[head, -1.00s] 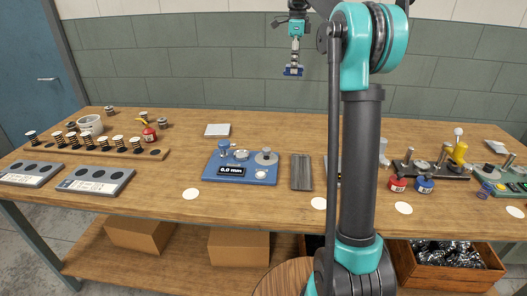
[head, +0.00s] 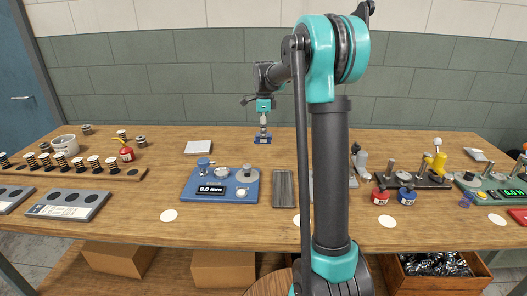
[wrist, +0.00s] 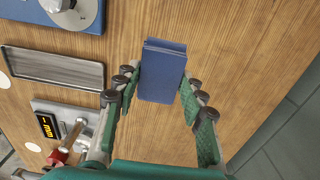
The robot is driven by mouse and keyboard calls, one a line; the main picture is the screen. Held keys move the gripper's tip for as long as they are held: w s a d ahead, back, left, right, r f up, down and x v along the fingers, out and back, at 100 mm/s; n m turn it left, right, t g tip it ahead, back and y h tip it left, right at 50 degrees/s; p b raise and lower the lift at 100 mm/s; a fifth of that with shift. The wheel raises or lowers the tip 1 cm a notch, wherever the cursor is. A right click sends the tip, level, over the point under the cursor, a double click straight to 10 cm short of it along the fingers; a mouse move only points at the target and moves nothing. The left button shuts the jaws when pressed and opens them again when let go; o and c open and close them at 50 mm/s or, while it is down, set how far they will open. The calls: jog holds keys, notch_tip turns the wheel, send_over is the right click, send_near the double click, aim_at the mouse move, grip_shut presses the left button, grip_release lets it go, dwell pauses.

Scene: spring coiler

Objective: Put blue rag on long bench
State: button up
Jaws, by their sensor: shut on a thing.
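My gripper (head: 263,128) is shut on the blue rag (wrist: 162,72), which looks like a folded dark blue block. The fingers press it from both sides in the wrist view. In the head view the rag (head: 262,139) hangs below my gripper, at the back part of the long bench (head: 330,145), right of the white pad. The bench is a wide wooden worktop, and bare wood shows around the rag in the wrist view. I cannot tell whether the rag touches the wood.
A blue gauge (head: 220,186) and a grey grooved plate (head: 283,188) stand nearer the front. A white pad (head: 198,147) lies to the left. Red and blue pots (head: 407,197) and a dark fixture stand at right. The tiled wall (head: 215,95) is behind the bench.

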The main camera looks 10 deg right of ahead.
jog(key=shift+f, duration=3.9)
jog(key=shift+f, duration=0.1)
jog(key=o, duration=0.9)
jog(key=shift+o, duration=0.2)
notch_tip(320, 180, up, 12)
jog(key=shift+r, duration=0.15)
